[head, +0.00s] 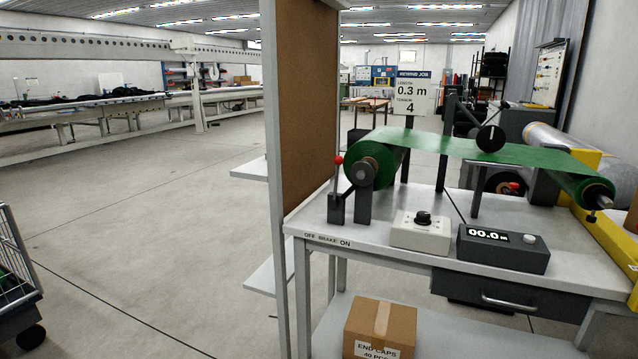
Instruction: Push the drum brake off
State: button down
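The drum brake lever (336,180) stands at the left end of the rewind bench, with a red knob on top and a dark base block. The lever looks close to upright; I cannot tell for sure which setting it is in. A label (327,241) on the bench's front edge reads "OFF BRAKE ON", with OFF at the left and ON at the right. The drum (368,168), wound with green sheet, sits just right of the lever. My gripper is not in view.
The bench (375,236) also carries a white dial box (421,232) and a black counter (502,250) reading 00.0 m. A tall brown panel (310,100) stands left of the lever. A carton (380,325) sits below. Open floor (150,210) lies left.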

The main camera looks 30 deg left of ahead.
aim_at(338, 160)
jog(key=u, duration=1.2)
